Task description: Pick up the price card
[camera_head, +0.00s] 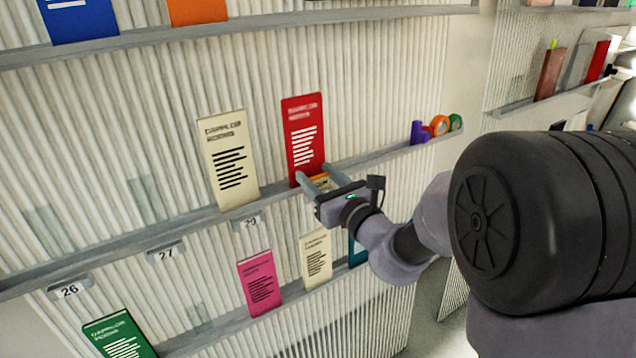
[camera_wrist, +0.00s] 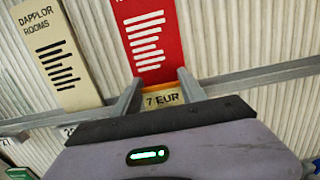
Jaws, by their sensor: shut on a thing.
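The price card (camera_wrist: 162,99) is a small pale yellow card with an orange upper edge and reads "7 EUR". It sits between the two fingers of my gripper (camera_wrist: 159,79), which are shut on its sides. The card's lower part is hidden behind the gripper body in the wrist view. I cannot tell whether it still touches the shelf edge.
A red booklet (camera_head: 303,133) and a cream booklet (camera_head: 228,160) stand on the ledge (camera_head: 190,226). Number tags 26 (camera_head: 70,289), 27 (camera_head: 166,254) and 29 (camera_head: 251,223) hang along it. Tape rolls (camera_head: 439,125) lie at right. Pink (camera_head: 260,283) and cream (camera_head: 316,258) booklets stand below.

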